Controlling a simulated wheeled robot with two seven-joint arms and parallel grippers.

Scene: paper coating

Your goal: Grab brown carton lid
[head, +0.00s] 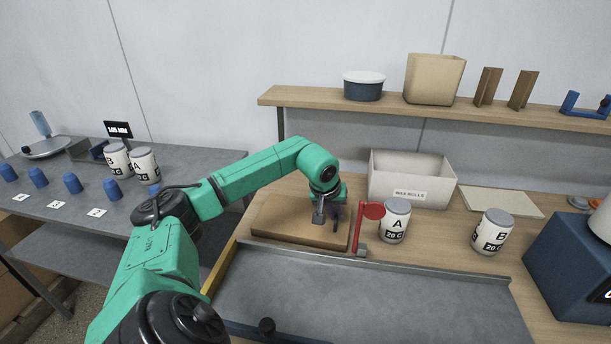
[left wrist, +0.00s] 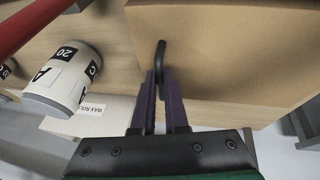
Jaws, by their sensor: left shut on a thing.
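The brown carton lid (head: 285,222) lies as a flat, low tan slab on the wooden table, left of the red paddle-shaped marker. In the left wrist view the brown lid (left wrist: 230,50) fills the upper right, with a dark curved handle (left wrist: 159,58) at its edge. My left gripper (head: 328,212) is at the lid's right end, and its purple fingers (left wrist: 164,95) are closed around the handle. The exact contact is partly hidden by the fingers. My right gripper is in neither view.
A red round-topped marker (head: 373,211) and an "A" jar (head: 396,222) stand close right of the lid. Behind are a white wax rolls bin (head: 410,176) and a shelf (head: 300,95). A grey tray (head: 370,300) lies in front.

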